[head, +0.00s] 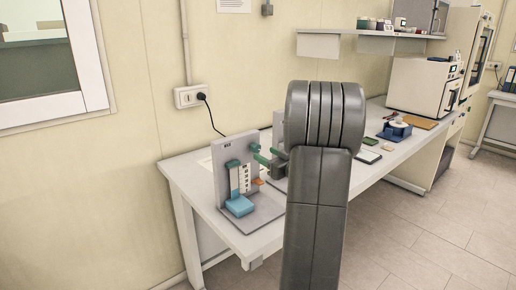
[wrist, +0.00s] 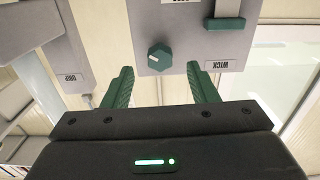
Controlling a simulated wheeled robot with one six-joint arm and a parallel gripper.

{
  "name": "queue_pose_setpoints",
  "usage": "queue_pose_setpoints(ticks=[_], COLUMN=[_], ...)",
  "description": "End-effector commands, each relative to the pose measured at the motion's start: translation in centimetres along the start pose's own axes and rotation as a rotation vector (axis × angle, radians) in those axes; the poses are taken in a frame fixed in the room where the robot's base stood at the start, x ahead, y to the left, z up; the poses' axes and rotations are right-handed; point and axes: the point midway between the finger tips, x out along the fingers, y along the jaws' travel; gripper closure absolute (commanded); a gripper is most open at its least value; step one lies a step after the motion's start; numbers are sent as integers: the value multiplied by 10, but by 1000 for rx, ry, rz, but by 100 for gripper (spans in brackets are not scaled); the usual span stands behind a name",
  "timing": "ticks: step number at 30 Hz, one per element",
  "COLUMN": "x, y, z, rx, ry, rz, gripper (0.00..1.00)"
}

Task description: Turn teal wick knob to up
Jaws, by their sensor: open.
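The teal wick knob (wrist: 160,56) is a small faceted knob on a grey panel (wrist: 143,20) in the wrist view. A short pale mark on it lies towards the picture's left. A "WICK" label (wrist: 217,65) reads upside down to the knob's right. My gripper (wrist: 161,84) is open, its green fingers on either side of and just short of the knob, apart from it. In the head view my gripper (head: 259,155) is beside the upright grey panel (head: 233,150) of the bench rig. I cannot make out the knob there.
The rig has a teal strip beside a marked scale (head: 245,178) and a blue block (head: 237,205) on its base. Another grey panel stands behind, partly hidden by my arm. Dishes and a blue holder (head: 394,131) lie further along the white bench (head: 250,240). A wall shelf (head: 375,35) hangs above.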

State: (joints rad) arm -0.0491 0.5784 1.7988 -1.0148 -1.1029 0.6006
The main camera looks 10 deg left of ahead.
Motion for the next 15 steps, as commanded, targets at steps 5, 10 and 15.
queue_pose_setpoints(ticks=[5, 10, 15], x=[34, 52, 57], y=[-1, 0, 0], z=[-1, -1, 0], rx=[-1, -2, -1], ry=[-1, 0, -1], rz=[-3, -1, 1], gripper=[47, 47, 47])
